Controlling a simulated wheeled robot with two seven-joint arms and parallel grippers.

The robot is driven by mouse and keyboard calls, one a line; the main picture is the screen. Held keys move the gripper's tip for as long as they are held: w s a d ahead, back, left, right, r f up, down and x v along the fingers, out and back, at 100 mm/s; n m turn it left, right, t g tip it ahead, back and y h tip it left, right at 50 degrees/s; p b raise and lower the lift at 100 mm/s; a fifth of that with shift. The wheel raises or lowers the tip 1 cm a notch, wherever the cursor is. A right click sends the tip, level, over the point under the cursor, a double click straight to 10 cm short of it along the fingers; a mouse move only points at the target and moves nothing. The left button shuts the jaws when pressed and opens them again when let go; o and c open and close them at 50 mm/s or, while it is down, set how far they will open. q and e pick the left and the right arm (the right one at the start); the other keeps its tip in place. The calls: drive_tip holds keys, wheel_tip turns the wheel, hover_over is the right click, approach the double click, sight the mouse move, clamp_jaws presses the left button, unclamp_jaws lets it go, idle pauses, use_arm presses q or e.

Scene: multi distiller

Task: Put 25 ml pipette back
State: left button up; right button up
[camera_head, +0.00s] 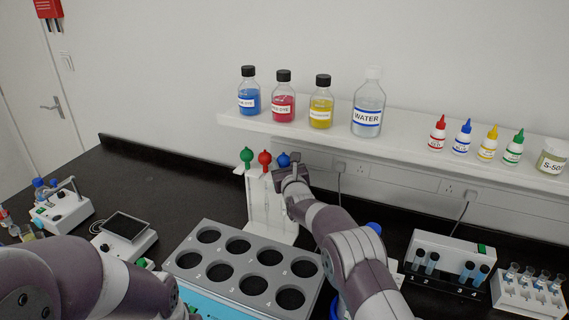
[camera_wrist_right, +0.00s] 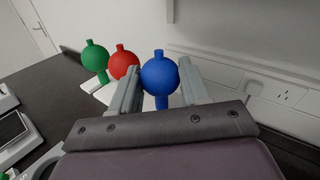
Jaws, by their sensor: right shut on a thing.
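My right gripper (camera_head: 290,174) is at the white pipette stand (camera_head: 268,208) in the head view. It is shut on the pipette with the blue bulb (camera_head: 283,159), at the right end of the stand. In the right wrist view the blue bulb (camera_wrist_right: 160,73) sits between the two fingers. The pipettes with the green bulb (camera_head: 247,155) and red bulb (camera_head: 265,158) stand in a row to its left. The lower part of the blue pipette is hidden, so I cannot tell how deep it sits in the stand. My left gripper is out of view.
A grey rack with numbered round holes (camera_head: 228,258) lies in front of the stand. A shelf (camera_head: 400,132) with dye bottles, a water bottle (camera_head: 368,104) and dropper bottles is above. Tube racks (camera_head: 450,258) stand at the right; small devices (camera_head: 125,227) at the left.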

drive_tip(key=shift+f+b, duration=0.45)
drive_tip(key=shift+b, duration=0.05)
drive_tip(key=o, duration=0.7)
drive_tip(key=shift+c, duration=0.2)
drive_tip(key=shift+r, duration=0.1)
drive_tip(key=shift+r+p, duration=0.2)
drive_tip(key=shift+p, duration=0.15)
drive_tip(key=shift+r+p, duration=0.45)
drive_tip(key=shift+p, duration=0.15)
drive_tip(key=b+v, duration=0.4)
drive_tip(key=v, duration=0.8)
drive_tip(key=shift+f, duration=0.25)
